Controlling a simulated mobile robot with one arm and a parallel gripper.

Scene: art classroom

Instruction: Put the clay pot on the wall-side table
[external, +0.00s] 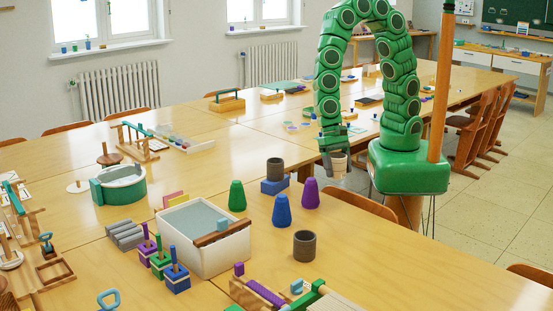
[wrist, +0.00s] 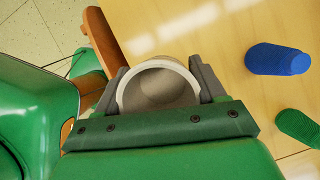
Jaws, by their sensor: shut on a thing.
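My gripper (external: 334,158) points down beside my green base, at the edge of the large wooden table. It is shut on a pale beige pot (external: 339,166), which I take to be the clay pot. In the wrist view, the round open mouth of the pot (wrist: 158,84) sits between the two grey fingers of my gripper (wrist: 158,78), and its inside looks empty. A table with white drawers (external: 487,57) stands against the far right wall below the chalkboard; I cannot tell if it is the wall-side table.
Blue (external: 282,211), purple (external: 310,194) and green (external: 237,196) cones stand near a dark pot (external: 304,246). Another dark pot (external: 275,169) sits on a blue block. Wooden chairs (external: 480,128) stand right of my base. Floor (external: 500,215) is open at the right.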

